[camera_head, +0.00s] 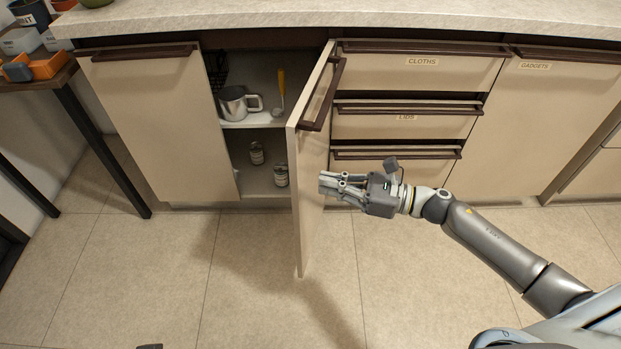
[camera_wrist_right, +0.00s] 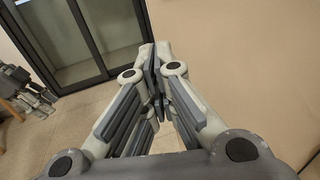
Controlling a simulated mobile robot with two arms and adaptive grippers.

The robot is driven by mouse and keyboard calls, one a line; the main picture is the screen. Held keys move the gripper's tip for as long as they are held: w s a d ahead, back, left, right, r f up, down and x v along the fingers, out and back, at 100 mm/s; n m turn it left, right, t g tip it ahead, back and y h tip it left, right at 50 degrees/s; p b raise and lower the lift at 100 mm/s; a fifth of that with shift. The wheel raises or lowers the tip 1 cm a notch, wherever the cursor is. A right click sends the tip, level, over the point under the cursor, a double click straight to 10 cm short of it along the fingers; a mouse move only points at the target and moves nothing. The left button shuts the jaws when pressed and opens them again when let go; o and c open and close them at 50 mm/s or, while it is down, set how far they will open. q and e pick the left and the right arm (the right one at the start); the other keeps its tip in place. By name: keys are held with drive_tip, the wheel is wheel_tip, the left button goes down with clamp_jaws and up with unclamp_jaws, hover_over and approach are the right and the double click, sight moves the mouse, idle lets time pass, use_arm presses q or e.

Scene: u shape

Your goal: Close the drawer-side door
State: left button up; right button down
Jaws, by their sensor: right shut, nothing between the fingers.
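The drawer-side door (camera_head: 308,200) is a beige panel with a dark handle (camera_head: 322,95). It stands open, jutting out from the cabinet beside the drawers. My right gripper (camera_head: 327,184) is shut and empty. It is at the handle face of the door, low down, below the handle. Its fingertips overlap the door in the head view; I cannot tell if they touch. In the right wrist view the closed fingers (camera_wrist_right: 154,62) point ahead, with a plain beige surface (camera_wrist_right: 240,60) on the right.
The open cabinet holds a metal mug (camera_head: 236,104), a yellow-handled utensil (camera_head: 281,90) and cans (camera_head: 281,175). The left door (camera_head: 160,120) is closed. Drawers (camera_head: 400,122) stand to the right, under the worktop (camera_head: 350,18). A dark-legged table (camera_head: 105,150) is at far left. Floor in front is clear.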

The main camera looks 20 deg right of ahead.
sight(298, 178)
drive_tip(key=x, duration=0.4)
drive_tip(key=shift+w+a, duration=0.1)
drive_tip(key=shift+a, duration=0.1)
use_arm(q)
drive_tip(key=shift+w+f, duration=0.1)
drive_tip(key=shift+f, duration=0.35)
drive_tip(key=shift+w+r, duration=0.1)
